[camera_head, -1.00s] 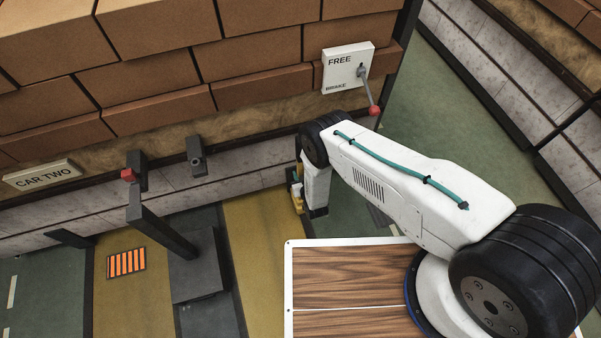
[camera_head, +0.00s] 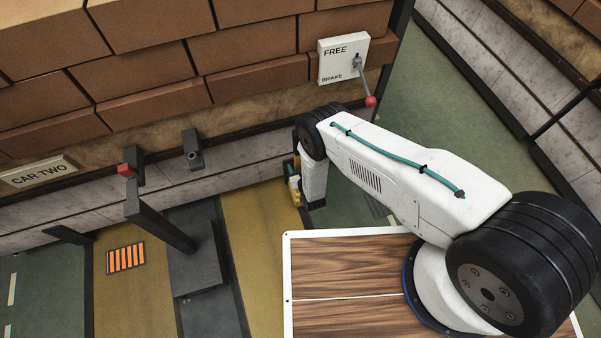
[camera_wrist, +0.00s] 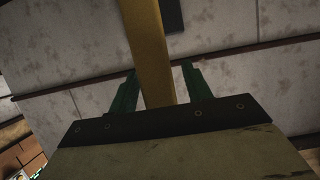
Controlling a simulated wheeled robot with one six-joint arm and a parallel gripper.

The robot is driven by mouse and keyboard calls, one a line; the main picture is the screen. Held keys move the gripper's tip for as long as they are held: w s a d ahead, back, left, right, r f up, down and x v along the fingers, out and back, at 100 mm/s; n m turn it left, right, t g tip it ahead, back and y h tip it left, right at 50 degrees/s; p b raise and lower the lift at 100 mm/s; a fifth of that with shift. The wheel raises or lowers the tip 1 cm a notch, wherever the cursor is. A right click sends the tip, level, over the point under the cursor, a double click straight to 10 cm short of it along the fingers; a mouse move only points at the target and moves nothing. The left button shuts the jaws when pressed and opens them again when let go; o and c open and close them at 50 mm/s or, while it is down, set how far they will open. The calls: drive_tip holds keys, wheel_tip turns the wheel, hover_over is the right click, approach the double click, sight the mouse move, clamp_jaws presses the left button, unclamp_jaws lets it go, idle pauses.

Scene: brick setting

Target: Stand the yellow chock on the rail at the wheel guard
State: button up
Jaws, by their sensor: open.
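My gripper's two green fingertips show in the wrist view (camera_wrist: 160,88), apart, with an upright yellow bar (camera_wrist: 150,50) between them. I see a gap beside the bar, and I cannot tell whether it is part of the chock. In the head view a small yellow piece (camera_head: 294,186) shows at the left of my wrist, at the foot of the grey wall; it may be the yellow chock, mostly hidden by my arm. I cannot make out the rail or the wheel guard for certain.
Brick-loaded car with CAR TWO plate (camera_head: 38,173) and brake plate (camera_head: 343,59) reading FREE stands behind. Its red-knobbed lever (camera_head: 370,100) is close above my arm. A dark post (camera_head: 160,225) stands left, near an orange grating (camera_head: 126,258). My wooden deck is in front.

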drive_tip(key=v, duration=1.2)
